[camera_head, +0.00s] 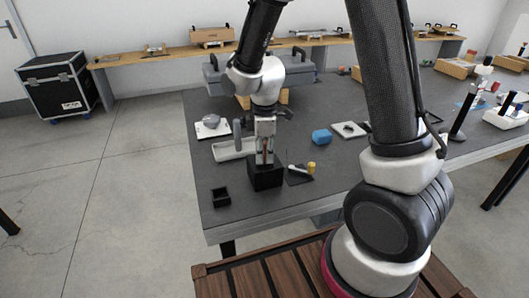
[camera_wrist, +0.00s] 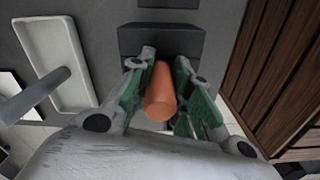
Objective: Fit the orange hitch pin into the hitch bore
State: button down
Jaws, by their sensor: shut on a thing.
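My gripper (camera_head: 265,152) points down over the table and is shut on the orange hitch pin (camera_wrist: 161,95). In the wrist view the green-padded fingers of my gripper (camera_wrist: 165,85) press on both sides of the pin. In the head view only a thin strip of the pin shows between the fingers. A black block (camera_head: 265,178) stands right below my gripper, and in the wrist view it (camera_wrist: 160,40) lies behind the pin. I cannot see a bore opening, and I cannot tell whether the pin's lower end touches or enters the block.
A pale tray (camera_head: 228,151) lies left of the block. A small black open box (camera_head: 221,197) stands near the table's front left corner. A dark plate with a yellow-capped item (camera_head: 311,168) and a blue block (camera_head: 321,136) lie to the right. The table front is mostly clear.

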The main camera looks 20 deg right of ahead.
jog(key=c, duration=1.3)
grip_release()
notch_tip(320, 180, up, 11)
jog(key=shift+r, duration=0.2)
jog(key=shift+d+r, duration=0.1)
jog(key=shift+r, duration=0.45)
jog(key=s+d+r+m+t, duration=0.2)
jog(key=s+d+r+m, duration=0.3)
jog(key=s+d+m, duration=0.2)
jog(key=s+d+r+m+t, duration=0.2)
jog(key=s+d+r+m, duration=0.3)
jog(key=s, duration=0.7)
jog(key=d+m, duration=0.2)
jog(key=m, duration=0.1)
jog(key=shift+d+r, duration=0.25)
jog(key=shift+d, duration=0.1)
